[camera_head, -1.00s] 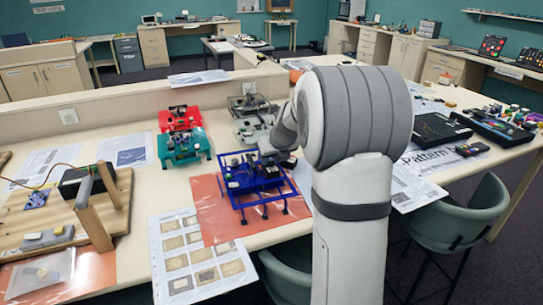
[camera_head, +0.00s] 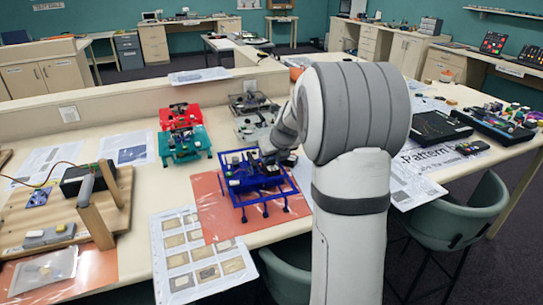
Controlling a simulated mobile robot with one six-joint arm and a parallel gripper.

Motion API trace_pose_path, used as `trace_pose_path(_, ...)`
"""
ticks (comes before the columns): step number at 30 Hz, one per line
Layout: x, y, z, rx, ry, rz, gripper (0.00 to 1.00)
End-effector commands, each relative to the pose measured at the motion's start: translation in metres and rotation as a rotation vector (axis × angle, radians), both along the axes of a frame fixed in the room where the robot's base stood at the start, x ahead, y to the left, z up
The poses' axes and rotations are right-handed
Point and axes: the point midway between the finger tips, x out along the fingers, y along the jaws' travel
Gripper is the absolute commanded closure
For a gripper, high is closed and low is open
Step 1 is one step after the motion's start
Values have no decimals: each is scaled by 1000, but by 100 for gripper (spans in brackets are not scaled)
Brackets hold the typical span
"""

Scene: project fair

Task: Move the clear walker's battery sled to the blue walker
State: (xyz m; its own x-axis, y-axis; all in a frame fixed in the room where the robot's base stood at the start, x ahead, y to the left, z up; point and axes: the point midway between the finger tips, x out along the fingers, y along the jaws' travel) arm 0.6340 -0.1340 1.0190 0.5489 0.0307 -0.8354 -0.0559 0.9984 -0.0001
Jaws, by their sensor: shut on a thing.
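The clear walker (camera_head: 252,106) stands at the back of the near table, a see-through frame with dark parts. The blue walker (camera_head: 262,194) stands in front of it on an orange mat (camera_head: 211,208), with dark and light parts on its top. My gripper (camera_head: 269,155) is low over the back right of the blue walker's top. It is shut on a small dark thing, apparently the battery sled, mostly hidden by the gripper and wrist. Whether the sled touches the blue walker I cannot tell.
A red walker (camera_head: 180,116) and a teal walker (camera_head: 184,145) stand left of the clear one. A wooden stand (camera_head: 70,206) is at the far left. Printed sheets lie around the mat. A green chair (camera_head: 458,220) stands right of my arm.

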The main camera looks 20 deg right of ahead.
Motion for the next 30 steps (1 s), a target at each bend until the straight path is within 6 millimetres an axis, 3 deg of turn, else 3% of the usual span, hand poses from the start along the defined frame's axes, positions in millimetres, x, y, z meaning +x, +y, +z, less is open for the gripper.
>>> trace_pose_path(30, 0, 0, -10, 0, -1, -1, 93)
